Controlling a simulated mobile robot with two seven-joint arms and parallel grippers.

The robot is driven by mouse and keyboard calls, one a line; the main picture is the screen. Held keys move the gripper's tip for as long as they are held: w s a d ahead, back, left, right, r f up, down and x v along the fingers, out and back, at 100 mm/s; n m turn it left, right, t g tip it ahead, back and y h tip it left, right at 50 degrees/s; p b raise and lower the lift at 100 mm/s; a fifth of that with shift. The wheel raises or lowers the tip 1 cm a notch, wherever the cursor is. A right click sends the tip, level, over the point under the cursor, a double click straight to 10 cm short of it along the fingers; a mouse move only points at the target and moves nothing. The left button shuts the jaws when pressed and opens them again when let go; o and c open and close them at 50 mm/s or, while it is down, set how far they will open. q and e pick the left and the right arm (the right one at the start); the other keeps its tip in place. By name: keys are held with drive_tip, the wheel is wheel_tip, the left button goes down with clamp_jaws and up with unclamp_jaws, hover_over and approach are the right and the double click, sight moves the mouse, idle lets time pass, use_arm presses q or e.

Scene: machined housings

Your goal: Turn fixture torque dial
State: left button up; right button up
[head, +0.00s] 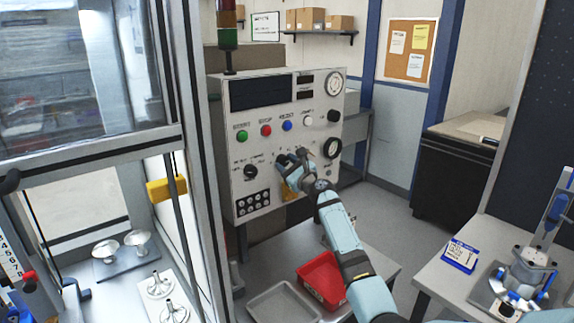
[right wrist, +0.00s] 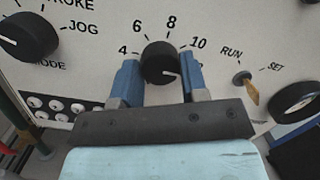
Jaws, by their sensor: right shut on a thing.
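The torque dial (right wrist: 160,60) is a black round knob on the light control panel (head: 239,205), with the numbers 4, 6, 8 and 10 visible around it. Its white pointer line points to the right, below the 10. My right gripper (right wrist: 159,82) has its two blue fingers on the left and right sides of the dial and is shut on it. In the head view my right gripper (head: 289,163) reaches the panel's lower middle and largely covers the dial. My left gripper is not in view.
A mode knob (right wrist: 28,36) sits left of the dial, and a run/set key switch (right wrist: 246,85) sits to its right. Below the panel are a red bin (head: 322,281) and a metal tray (head: 284,303). A glass-sided, metal-framed enclosure (head: 190,130) stands close on the left.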

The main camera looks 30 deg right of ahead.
idle(0.3)
drive_tip(key=o, duration=0.9)
drive_tip(key=s, duration=0.4)
drive_tip(key=s+f+b, duration=0.1)
drive_tip(key=s, duration=0.4)
drive_tip(key=s+d+f, duration=0.1)
drive_tip(key=s, duration=0.3)
drive_tip(key=shift+s+f+b, duration=0.2)
drive_tip(key=shift+s+b, duration=0.1)
drive_tip(key=shift+b, duration=0.05)
